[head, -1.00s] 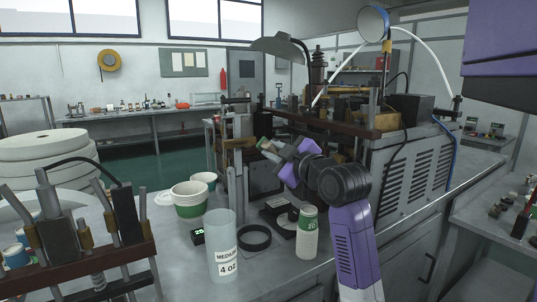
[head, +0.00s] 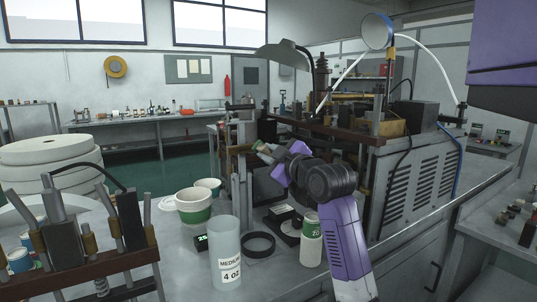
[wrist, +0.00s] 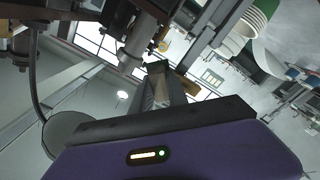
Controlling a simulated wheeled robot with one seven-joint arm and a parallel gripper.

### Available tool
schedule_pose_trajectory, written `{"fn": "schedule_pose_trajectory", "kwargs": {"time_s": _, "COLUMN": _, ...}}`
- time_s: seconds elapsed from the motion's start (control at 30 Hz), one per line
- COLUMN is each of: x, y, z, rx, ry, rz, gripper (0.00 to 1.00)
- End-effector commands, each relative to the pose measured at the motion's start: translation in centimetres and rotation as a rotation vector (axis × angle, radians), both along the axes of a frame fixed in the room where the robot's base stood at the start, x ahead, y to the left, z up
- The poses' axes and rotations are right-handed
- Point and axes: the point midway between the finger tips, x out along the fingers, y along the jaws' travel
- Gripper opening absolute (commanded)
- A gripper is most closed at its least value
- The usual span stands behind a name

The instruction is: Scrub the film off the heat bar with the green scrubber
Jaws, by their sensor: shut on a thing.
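My gripper (head: 270,153) is beyond the front cups, among the machine's posts in the head view. It is shut on the small green scrubber (head: 262,147), whose green end shows at the fingertips. A brass-coloured bar (head: 240,149), which looks like the heat bar, lies just left of the scrubber. I cannot tell whether the two touch, and no film can be made out. In the wrist view my gripper (wrist: 158,85) reaches up between dark metal parts.
A clear measuring cup (head: 226,255), a black ring (head: 258,244) and a green-and-white can (head: 311,240) stand at the bench front. Paper cups (head: 193,207) stand left. Upright metal posts (head: 240,190) rise close to my gripper. The machine housing (head: 415,180) is right.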

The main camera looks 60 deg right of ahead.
Motion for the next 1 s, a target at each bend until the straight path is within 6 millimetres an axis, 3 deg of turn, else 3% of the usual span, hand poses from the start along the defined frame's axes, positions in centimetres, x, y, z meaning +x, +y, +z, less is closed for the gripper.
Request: {"fn": "schedule_pose_trajectory", "kwargs": {"time_s": 1.0, "x": 1.1, "y": -0.8, "z": 0.0, "rx": 0.000, "ry": 0.000, "rz": 0.000, "gripper": 0.00}}
